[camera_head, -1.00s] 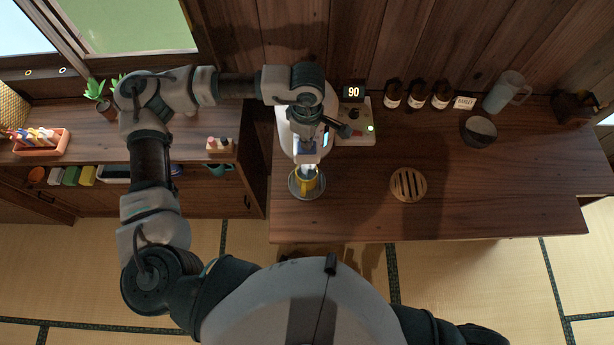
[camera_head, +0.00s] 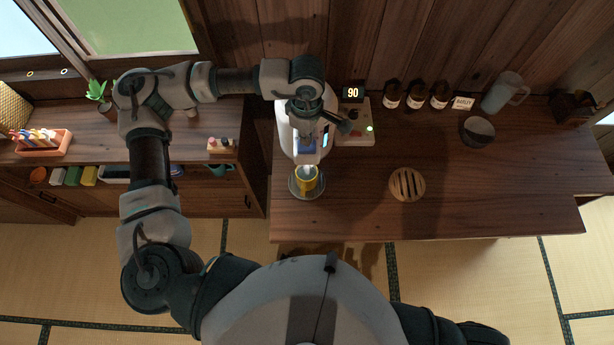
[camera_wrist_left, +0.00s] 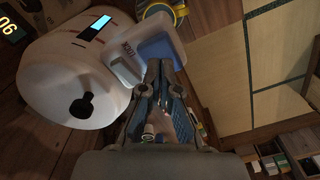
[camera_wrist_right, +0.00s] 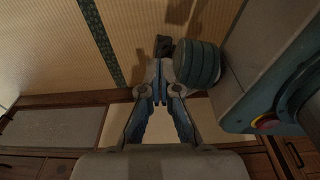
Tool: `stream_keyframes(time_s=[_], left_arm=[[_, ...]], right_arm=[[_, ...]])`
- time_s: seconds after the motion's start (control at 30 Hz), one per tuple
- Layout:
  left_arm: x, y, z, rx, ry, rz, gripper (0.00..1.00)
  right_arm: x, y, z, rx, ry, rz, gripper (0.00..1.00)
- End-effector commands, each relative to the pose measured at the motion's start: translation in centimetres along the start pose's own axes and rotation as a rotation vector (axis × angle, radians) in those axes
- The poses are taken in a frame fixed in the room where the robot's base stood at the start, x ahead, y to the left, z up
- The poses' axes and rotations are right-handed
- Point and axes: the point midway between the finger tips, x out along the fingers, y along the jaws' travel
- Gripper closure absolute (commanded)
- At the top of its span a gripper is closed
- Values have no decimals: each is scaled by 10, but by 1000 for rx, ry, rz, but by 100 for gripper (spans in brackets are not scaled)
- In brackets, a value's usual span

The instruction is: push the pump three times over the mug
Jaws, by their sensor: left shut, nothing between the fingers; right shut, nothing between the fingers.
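The pump is a white rounded dispenser (camera_head: 287,136) at the left end of the dark wooden counter. My right gripper (camera_wrist_right: 160,98) is shut and empty, away from the counter, and outside the head view.
A control box (camera_head: 355,127) with a display reading 90 stands right of the dispenser. A round slatted trivet (camera_head: 407,185) lies on the counter. Several brown bottles (camera_head: 416,95), a pitcher (camera_head: 503,92) and a dark bowl (camera_head: 478,131) stand farther right. The counter's front middle is clear.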

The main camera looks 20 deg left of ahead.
Motion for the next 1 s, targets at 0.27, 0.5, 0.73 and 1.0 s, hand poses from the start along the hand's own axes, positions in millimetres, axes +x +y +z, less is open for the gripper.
stream_keyframes(time_s=[0.27, 0.5, 0.73, 1.0], left_arm=[[0, 0, 0, 0, 0, 0, 100], [0, 0, 0, 0, 0, 0, 100], [6, 0, 0, 0, 0, 0, 100], [12, 0, 0, 0, 0, 0, 100]], right_arm=[[1, 3, 5, -2, -1, 3, 100], [3, 8, 19, -6, -17, 8, 100], [8, 9, 15, -8, -16, 10, 100], [11, 9, -3, -6, 0, 10, 100]])
